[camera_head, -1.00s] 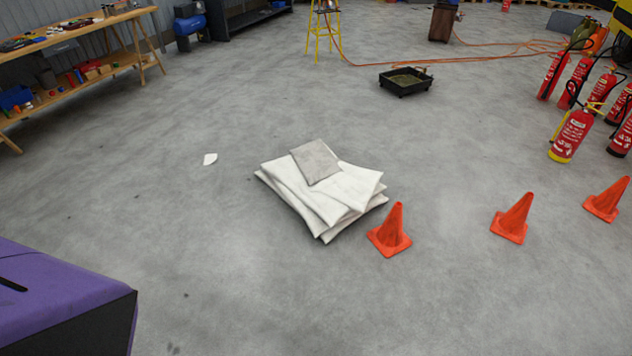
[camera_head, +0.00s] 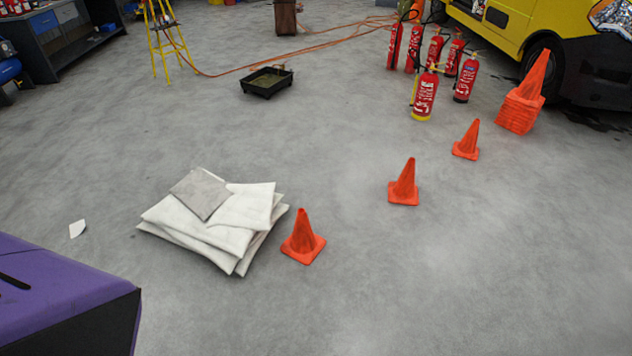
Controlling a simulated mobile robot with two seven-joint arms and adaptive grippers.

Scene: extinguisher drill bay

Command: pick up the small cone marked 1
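Three small orange cones stand upright on the grey floor in a slanting row. The nearest cone (camera_head: 303,240) is just right of a pile of white sacks. The middle cone (camera_head: 404,184) is farther back and to the right. The third cone (camera_head: 467,141) is farther still, to the right. No number is readable on any of them, so I cannot tell which is marked 1. Neither of my grippers is in view.
White sacks (camera_head: 255,207) with a grey sheet on top lie left of the nearest cone. Red extinguishers (camera_head: 425,97), a stack of larger cones (camera_head: 522,100) and a yellow vehicle (camera_head: 510,27) stand at the back right. A black tray (camera_head: 267,92) sits behind.

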